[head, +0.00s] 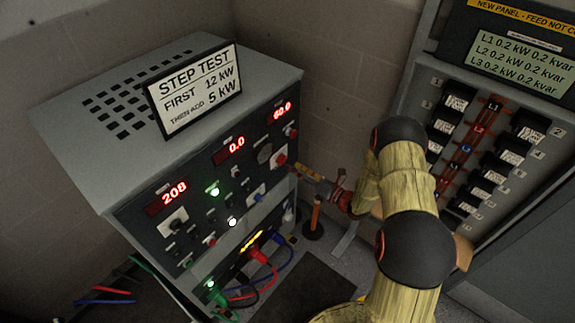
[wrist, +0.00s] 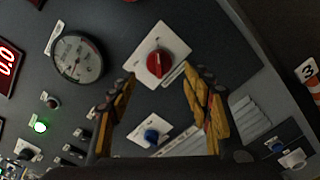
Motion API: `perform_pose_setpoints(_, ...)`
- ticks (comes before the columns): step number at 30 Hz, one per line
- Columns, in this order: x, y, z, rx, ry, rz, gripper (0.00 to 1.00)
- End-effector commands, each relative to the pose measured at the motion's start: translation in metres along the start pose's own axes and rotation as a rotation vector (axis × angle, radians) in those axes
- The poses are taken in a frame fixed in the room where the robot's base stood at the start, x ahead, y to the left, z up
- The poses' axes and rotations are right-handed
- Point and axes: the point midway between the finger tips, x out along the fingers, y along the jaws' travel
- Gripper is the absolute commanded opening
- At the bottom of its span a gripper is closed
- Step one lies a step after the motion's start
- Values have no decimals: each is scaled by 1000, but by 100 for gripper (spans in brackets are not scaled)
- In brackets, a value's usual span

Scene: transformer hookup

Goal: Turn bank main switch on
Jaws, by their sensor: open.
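A red rotary knob on a pale square plate (wrist: 159,62) is in the upper middle of the wrist view. It looks like the bank main switch, but I cannot read its label. In the head view the red knob (head: 281,160) is on the right part of the load bank's front panel (head: 145,225). My gripper (wrist: 160,76) is open and empty, its yellow-and-black fingers on either side below the knob in the picture. In the head view my gripper (head: 302,173) is close to the panel beside the knob. I cannot tell whether it touches.
A blue knob (wrist: 152,135) sits below the red one, with a round gauge (wrist: 78,57) to the left. Red displays read 208, 0.0 and 60.0. A green lamp (head: 214,191) is lit. Coloured cables (head: 262,257) plug in low. A breaker panel (head: 480,150) stands right.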

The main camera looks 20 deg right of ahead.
Motion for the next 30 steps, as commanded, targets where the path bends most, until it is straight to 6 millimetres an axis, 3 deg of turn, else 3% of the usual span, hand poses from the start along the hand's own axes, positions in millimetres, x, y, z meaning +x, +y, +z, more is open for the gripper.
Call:
perform_pose_setpoints(6, -44, -1, 1, 1, -4, -3, 50)
perform_pose_setpoints(12, -66, 0, 1, -1, -2, -1, 50)
perform_pose_setpoints(30, -70, 0, 0, -1, -1, 0, 50)
